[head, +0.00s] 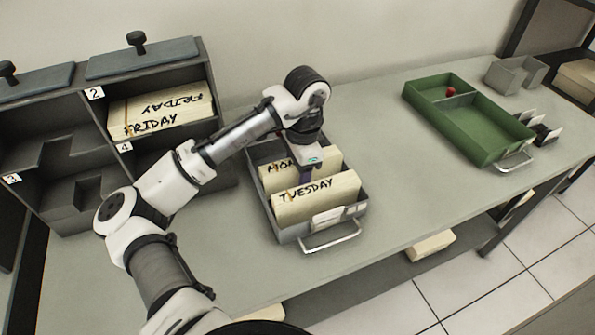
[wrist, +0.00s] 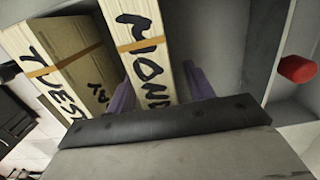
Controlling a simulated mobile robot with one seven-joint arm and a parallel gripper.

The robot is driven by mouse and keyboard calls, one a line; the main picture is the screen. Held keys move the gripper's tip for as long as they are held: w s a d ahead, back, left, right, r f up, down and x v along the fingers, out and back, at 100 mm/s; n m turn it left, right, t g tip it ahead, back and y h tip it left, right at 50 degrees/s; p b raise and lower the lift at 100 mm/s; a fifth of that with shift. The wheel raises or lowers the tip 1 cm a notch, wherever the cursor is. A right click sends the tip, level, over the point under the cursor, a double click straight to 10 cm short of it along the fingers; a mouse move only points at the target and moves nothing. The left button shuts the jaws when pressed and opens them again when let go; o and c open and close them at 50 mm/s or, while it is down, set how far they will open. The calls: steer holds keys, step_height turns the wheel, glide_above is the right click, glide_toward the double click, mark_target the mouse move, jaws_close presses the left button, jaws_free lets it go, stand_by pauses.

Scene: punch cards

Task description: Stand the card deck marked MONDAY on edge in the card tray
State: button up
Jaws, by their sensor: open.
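The MONDAY deck (head: 272,180) stands on edge in the back part of the grey card tray (head: 291,234), partly hidden by my arm. The TUESDAY deck (head: 316,200) stands on edge in front of it in the same tray. My gripper (head: 306,172) is low in the tray at the MONDAY deck. In the wrist view the MONDAY deck (wrist: 140,40) lies between the two purple fingers of my gripper (wrist: 160,88), which are open around it. The TUESDAY deck (wrist: 62,62) shows to its left. Whether the MONDAY deck touches the tray floor is hidden.
A shelf unit (head: 150,66) at left holds a FRIDAY deck (head: 158,108) in compartment 2. The table between the trays is clear.

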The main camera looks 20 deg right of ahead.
steer(key=r, duration=0.9)
steer(key=d+r+b, duration=0.1)
steer(key=r, duration=0.3)
steer(key=shift+d+r, duration=0.1)
steer(key=shift+r, duration=0.1)
